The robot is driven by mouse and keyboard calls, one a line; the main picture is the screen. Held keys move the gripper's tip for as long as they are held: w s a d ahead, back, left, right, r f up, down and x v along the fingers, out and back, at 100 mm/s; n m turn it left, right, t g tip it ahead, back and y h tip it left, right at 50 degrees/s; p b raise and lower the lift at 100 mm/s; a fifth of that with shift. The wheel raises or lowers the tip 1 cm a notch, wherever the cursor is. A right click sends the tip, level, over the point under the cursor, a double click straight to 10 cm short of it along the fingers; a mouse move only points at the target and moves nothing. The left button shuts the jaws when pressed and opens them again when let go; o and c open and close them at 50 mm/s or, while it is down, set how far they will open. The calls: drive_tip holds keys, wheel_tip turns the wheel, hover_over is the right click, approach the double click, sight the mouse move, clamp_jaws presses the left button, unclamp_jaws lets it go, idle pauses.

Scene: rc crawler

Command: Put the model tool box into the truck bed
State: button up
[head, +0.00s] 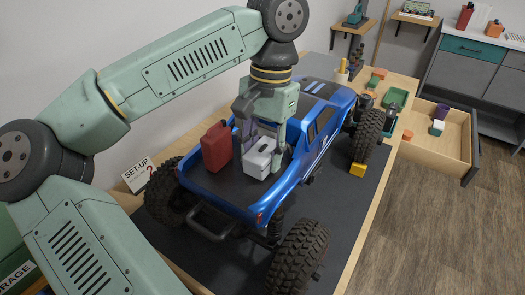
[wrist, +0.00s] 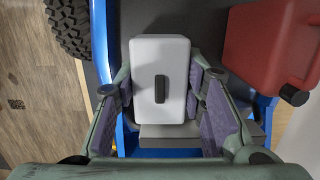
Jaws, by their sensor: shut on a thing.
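The model tool box is a small light grey-white case (head: 260,157) with a dark handle on top. In the wrist view the tool box (wrist: 160,80) sits between my two purple-padded fingers. My gripper (head: 262,140) points down over the truck bed and is shut on the tool box. The truck is a blue crawler (head: 300,185) with large black tyres, and its dark bed (head: 225,186) lies under the tool box. A red jerrycan (head: 216,147) stands in the bed to the left of the tool box. I cannot tell whether the tool box touches the bed floor.
The truck stands on a dark mat (head: 340,235) on a wooden bench. A yellow block (head: 357,169) lies by the front tyre. A set-up sign (head: 138,173) stands left of the truck. An open wooden drawer (head: 435,140) with small blocks juts out at the right.

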sight(264, 147)
drive_tip(key=shift+f, duration=0.2)
drive_tip(key=shift+f, duration=0.25)
drive_tip(key=o, duration=1.3)
drive_tip(key=shift+r, duration=0.1)
drive_tip(key=shift+c, duration=0.2)
drive_tip(key=shift+w+d+r+b, duration=0.1)
drive_tip(key=shift+w+r, duration=0.05)
drive_tip(key=shift+r, duration=1.15)
drive_tip(key=shift+w+d+r+b, duration=0.1)
drive_tip(key=shift+w+d+r, duration=0.05)
drive_tip(key=shift+r, duration=1.15)
drive_tip(key=shift+w+d+r+b, duration=0.1)
drive_tip(key=shift+w+r, duration=0.05)
drive_tip(key=shift+r, duration=1.15)
